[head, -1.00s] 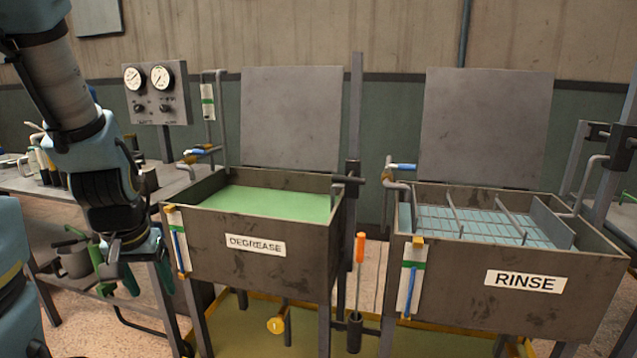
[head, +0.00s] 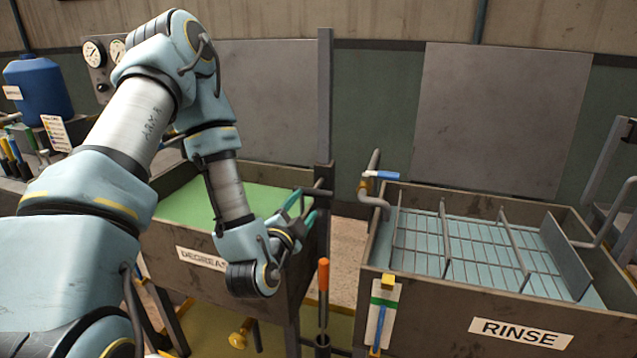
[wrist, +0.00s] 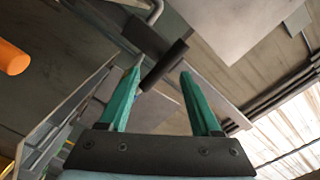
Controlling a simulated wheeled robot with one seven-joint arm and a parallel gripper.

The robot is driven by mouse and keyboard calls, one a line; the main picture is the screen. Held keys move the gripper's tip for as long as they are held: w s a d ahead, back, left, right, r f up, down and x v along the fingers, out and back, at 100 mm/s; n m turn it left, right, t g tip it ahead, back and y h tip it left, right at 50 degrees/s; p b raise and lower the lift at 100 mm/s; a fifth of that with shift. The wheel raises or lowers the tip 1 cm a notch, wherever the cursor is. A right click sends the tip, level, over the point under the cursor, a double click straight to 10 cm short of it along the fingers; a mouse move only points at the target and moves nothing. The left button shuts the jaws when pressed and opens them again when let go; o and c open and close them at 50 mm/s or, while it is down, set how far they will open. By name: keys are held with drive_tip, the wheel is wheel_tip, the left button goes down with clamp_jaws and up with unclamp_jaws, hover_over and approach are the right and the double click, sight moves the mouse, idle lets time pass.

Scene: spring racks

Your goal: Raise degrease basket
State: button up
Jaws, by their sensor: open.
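The degrease tank (head: 192,258) holds green liquid (head: 175,217). No basket shows in it; my arm covers part of the tank. A grey upright post (head: 324,100) stands at its right side. A dark bar handle (head: 318,191) sticks out from a block on this post. My gripper (head: 304,204) is open at the tank's right rim, close to this handle. In the wrist view, the dark handle (wrist: 166,65) reaches toward the gap between the teal fingertips (wrist: 161,74). The fingers are not closed on it.
The rinse tank (head: 455,308) with a wire basket (head: 455,245) stands to the right. An orange-handled lever (head: 323,274) rises between the tanks and also shows in the wrist view (wrist: 12,58). A pipe with a blue valve handle (head: 381,175) is near the rinse tank.

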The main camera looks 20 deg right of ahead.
sight(318, 183)
drive_tip(key=shift+s+d+r+b, duration=0.1)
drive_tip(key=shift+s+d+b, duration=0.05)
drive_tip(key=shift+b, duration=0.15)
drive_tip(key=b+x, duration=0.2)
drive_tip(key=b, duration=0.6)
drive_tip(key=p+x, duration=0.1)
drive_tip(key=x, duration=0.1)
drive_tip(key=p+x, duration=0.1)
drive_tip(key=x, duration=0.1)
drive_tip(key=p+x, duration=0.1)
drive_tip(key=x, duration=0.2)
drive_tip(key=shift+r, duration=0.4)
drive_tip(key=shift+x, duration=0.8)
drive_tip(key=shift+f, duration=0.1)
clamp_jaws()
